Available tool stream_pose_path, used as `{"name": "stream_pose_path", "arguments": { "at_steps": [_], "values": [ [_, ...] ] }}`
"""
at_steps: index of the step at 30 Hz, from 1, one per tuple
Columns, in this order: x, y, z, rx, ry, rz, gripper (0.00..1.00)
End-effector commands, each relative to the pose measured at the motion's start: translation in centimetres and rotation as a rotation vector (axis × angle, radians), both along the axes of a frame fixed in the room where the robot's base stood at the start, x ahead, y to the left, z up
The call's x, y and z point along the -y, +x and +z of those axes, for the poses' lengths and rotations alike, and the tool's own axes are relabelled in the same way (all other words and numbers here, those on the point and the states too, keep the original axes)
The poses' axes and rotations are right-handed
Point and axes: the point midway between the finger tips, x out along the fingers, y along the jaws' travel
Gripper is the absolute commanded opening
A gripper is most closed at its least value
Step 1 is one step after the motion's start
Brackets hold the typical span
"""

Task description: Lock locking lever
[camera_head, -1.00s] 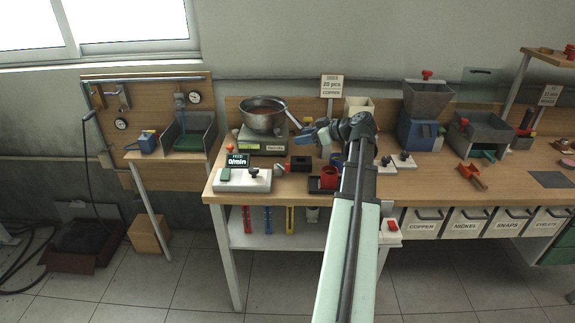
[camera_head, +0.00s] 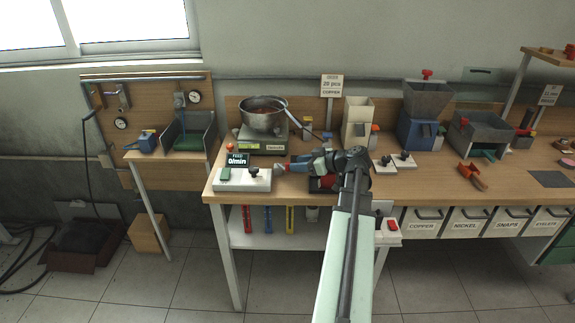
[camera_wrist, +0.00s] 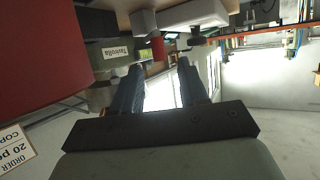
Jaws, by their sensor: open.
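A red cylindrical grip (camera_wrist: 157,48) shows beyond and between my fingertips in the wrist view, close to a white block. It may be the locking lever's handle, but I cannot tell for sure. In the head view, a small reddish part (camera_head: 277,169) shows at my fingertips, right of the white feed control box (camera_head: 236,183). My gripper (camera_head: 284,168) is low over the front left of the bench. In the wrist view, my gripper (camera_wrist: 160,78) has its two dark fingers apart with nothing held between them. My arm hides part of the bench.
The control box has a black knob (camera_head: 253,172) and a display (camera_head: 237,160) reading 0/min. A red part (camera_head: 327,182) lies beside my wrist.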

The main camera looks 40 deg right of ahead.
Motion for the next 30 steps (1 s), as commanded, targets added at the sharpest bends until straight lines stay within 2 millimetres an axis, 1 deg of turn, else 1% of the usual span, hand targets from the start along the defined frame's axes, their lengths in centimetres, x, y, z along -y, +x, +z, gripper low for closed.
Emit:
{"name": "stream_pose_path", "arguments": {
  "at_steps": [1,3,6,10,15,24,26,30],
  "values": [
    [-0.2,0.9,-0.4,-0.001,0.001,0.001,0.43],
    [-0.5,1.9,-0.8,-0.001,0.000,0.002,0.43],
    [-0.9,3.1,-1.3,0.000,0.000,0.001,0.43],
    [-1.2,4.2,-1.8,0.000,0.000,0.000,0.43],
    [-1.5,4.9,-2.1,-0.001,0.000,0.000,0.43],
    [-1.5,5.0,-2.2,-0.001,-0.001,-0.001,0.43],
    [-1.5,5.0,-2.2,-0.001,-0.001,-0.001,0.38],
    [-1.5,5.0,-2.2,0.000,0.000,-0.001,0.25]
  ]
}}
